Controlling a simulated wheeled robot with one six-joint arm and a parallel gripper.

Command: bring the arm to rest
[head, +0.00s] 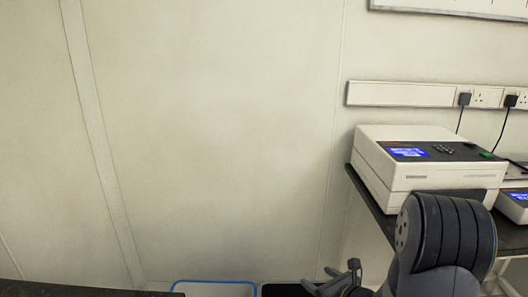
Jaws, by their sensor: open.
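My gripper (333,279) shows at the bottom of the head view, right of centre. Its dark fingers are apart, and nothing shows between them. My dark arm rises to the right of it, in front of the bench. The lower part of the arm is cut off by the bottom edge of the picture.
A white instrument (425,165) with a blue screen stands on a dark bench (374,205) at right, close behind my arm. A second device (515,205) is at the right edge. A blue-rimmed container (215,284) is at the bottom. The wall at left is bare.

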